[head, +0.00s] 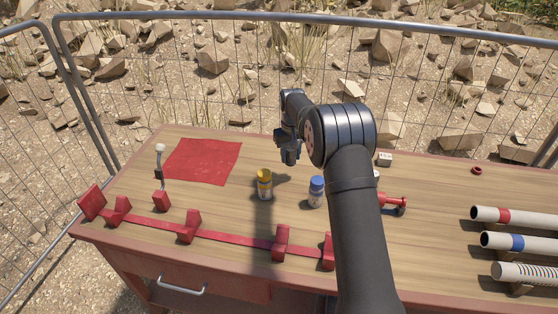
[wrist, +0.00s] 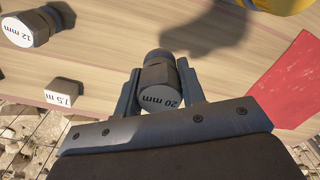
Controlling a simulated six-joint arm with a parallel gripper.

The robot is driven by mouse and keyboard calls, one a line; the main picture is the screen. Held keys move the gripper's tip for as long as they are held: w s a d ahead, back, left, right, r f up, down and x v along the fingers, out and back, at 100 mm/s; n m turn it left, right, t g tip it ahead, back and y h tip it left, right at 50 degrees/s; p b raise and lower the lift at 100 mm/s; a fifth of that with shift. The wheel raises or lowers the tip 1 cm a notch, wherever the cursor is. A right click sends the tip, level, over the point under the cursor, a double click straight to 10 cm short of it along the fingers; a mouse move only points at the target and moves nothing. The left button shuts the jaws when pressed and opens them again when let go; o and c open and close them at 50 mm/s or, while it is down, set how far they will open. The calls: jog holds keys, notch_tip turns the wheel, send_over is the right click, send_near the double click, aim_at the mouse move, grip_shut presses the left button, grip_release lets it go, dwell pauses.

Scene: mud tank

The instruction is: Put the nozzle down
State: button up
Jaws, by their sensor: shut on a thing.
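My gripper (head: 289,155) hangs above the far side of the wooden table (head: 130,200), between the red cloth and my own arm. In the wrist view my gripper (wrist: 160,88) is shut on a dark nozzle (wrist: 158,75) with a pale end face marked "20 mm". The nozzle sits between both fingers. A shadow on the wood lies apart from it, so it appears raised off the table. In the head view the nozzle is too small and dark to tell from the fingers. A second dark nozzle marked "12 mm" (wrist: 28,30) shows at the upper left of the wrist view.
A flat red cloth (head: 202,161) lies left of my gripper. A yellow-capped bottle (head: 264,186) and a blue-capped bottle (head: 316,193) stand nearer. A red bracketed rail (head: 235,240) runs along the front. Pipes (head: 520,218) lie at right. A wire fence (head: 250,100) stands behind.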

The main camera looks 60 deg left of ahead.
jog(key=w+d+r, duration=0.1)
jog(key=w+d, duration=0.5)
jog(key=d, duration=0.1)
jog(key=w+d+r, duration=0.1)
jog(key=w+d, duration=0.6)
jog(key=w+d+r, duration=0.2)
jog(key=w+d, duration=0.4)
jog(key=shift+w+d+r, duration=0.1)
jog(key=shift+w+d, duration=0.25)
jog(key=shift+d, duration=0.05)
jog(key=w+d, duration=0.5)
jog(key=d, duration=0.5)
jog(key=w+d, duration=0.5)
jog(key=d, duration=0.4)
jog(key=a+f, duration=0.2)
jog(key=a, duration=0.1)
jog(key=a+f, duration=0.2)
jog(key=a, duration=0.2)
jog(key=a+f, duration=0.3)
jog(key=a, duration=0.1)
jog(key=shift+a, duration=0.1)
jog(key=shift+f, duration=1.95)
jog(key=shift+f, duration=0.15)
